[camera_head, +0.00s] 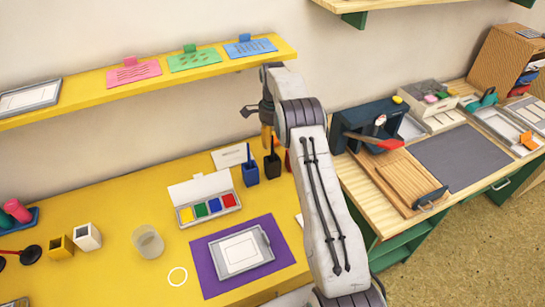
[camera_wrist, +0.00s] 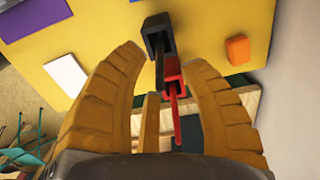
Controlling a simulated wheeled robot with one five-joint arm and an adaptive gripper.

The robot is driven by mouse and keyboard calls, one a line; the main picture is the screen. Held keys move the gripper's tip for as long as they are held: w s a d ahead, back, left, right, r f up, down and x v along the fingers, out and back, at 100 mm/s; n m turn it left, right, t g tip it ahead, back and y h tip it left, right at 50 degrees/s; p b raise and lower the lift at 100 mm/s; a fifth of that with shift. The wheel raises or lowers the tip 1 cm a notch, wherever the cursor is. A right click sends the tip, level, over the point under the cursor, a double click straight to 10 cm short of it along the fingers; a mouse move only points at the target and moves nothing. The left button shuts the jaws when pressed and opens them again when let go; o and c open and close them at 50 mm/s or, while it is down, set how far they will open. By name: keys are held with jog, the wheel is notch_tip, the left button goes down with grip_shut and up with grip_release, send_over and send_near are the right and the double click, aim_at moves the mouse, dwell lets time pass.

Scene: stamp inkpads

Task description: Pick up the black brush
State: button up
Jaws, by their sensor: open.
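The black brush (camera_head: 271,143) stands upright in a black holder (camera_head: 272,166) on the yellow table in the head view. In the wrist view, the brush handle (camera_wrist: 159,68) points toward the camera from its holder (camera_wrist: 158,34), between my fingertips. My gripper (camera_wrist: 163,60) is open, with its orange fingers on both sides of the handle. In the head view my gripper (camera_head: 266,120) is above the holder. A red brush (camera_wrist: 173,94) in a red holder (camera_wrist: 172,70) is right beside the black one, also between the fingers. My arm mostly hides it in the head view.
A blue brush in a blue holder (camera_head: 250,174) stands left of the black one. A white paint box (camera_head: 203,190) and a purple mat (camera_head: 207,271) are nearby. A yellow shelf (camera_head: 160,80) is above the table. An orange block (camera_wrist: 237,50) shows in the wrist view.

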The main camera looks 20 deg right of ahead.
aim_at(273, 148)
jog(key=shift+a+f+p, duration=0.1)
jog(key=shift+f+p, duration=0.5)
jog(key=shift+f, duration=1.8)
jog(key=shift+o, duration=0.3)
grip_shut()
